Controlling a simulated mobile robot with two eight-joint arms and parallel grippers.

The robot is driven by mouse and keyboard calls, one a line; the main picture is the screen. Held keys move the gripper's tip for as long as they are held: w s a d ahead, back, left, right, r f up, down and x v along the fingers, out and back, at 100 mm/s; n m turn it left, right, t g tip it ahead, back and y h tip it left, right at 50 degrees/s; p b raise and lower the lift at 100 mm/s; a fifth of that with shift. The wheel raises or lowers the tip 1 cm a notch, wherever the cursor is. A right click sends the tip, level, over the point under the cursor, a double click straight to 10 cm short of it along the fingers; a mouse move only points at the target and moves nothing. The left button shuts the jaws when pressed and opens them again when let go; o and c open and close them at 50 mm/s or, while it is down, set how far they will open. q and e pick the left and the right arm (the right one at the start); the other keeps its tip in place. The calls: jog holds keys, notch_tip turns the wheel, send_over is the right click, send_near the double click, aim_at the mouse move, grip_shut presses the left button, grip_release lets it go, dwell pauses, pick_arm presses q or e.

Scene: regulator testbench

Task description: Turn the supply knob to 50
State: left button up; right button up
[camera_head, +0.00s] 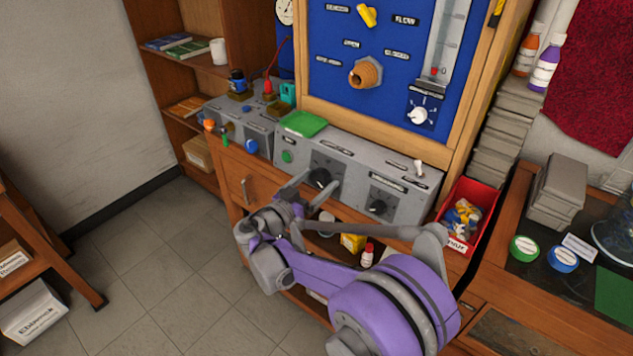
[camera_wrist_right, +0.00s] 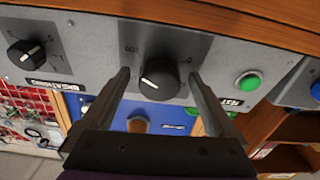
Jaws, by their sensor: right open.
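A black knob (camera_head: 320,178) with a white pointer line sits on a dark square plate on the sloped grey console (camera_head: 290,148). In the right wrist view the knob (camera_wrist_right: 158,77) lies between the two fingers, its pointer towards the lower left. My right gripper (camera_head: 311,187) is open at this knob, one finger on each side, with gaps visible. It also shows in the wrist view (camera_wrist_right: 158,80). A second black knob (camera_head: 378,206) is farther right on the console. I cannot read which label says supply. My left gripper is out of view.
A green button (camera_head: 287,156) and a small white-tipped switch (camera_head: 419,167) are on the same console. A red bin (camera_head: 484,194) stands right of it. A blue panel (camera_head: 340,95) rises behind.

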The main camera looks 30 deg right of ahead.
jog(key=c, duration=1.4)
